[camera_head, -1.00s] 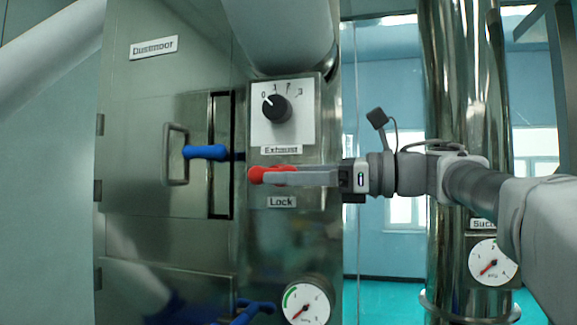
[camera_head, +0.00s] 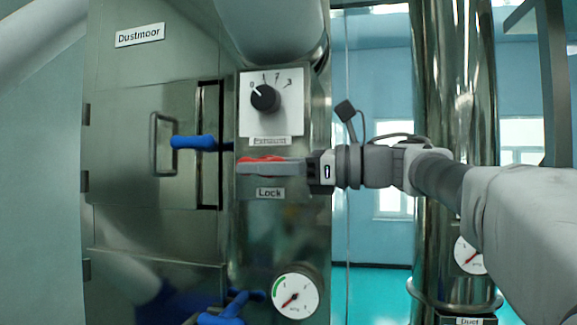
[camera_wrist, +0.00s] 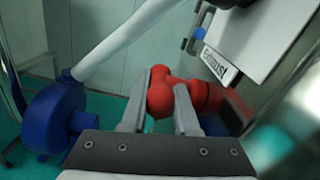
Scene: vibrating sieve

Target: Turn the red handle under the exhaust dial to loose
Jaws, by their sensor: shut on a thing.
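The red handle (camera_head: 262,158) sits on the cabinet front under the exhaust dial (camera_head: 265,98) and above the Lock label (camera_head: 269,193). In the wrist view the red handle (camera_wrist: 164,93) has a round knob end between the two fingers. My gripper (camera_head: 245,168) reaches in from the right and is shut on the handle. In the wrist view my gripper's fingers (camera_wrist: 160,97) lie on both sides of the red part. In the head view the fingers hide much of the handle. The dial's black knob has its white mark toward 0.
A cabinet door with a grey pull handle (camera_head: 155,144) and a blue latch (camera_head: 193,142) is left of my gripper. A lower blue handle (camera_head: 232,308) and a pressure gauge (camera_head: 296,296) are below. A shiny steel pipe (camera_head: 452,90) stands at the right.

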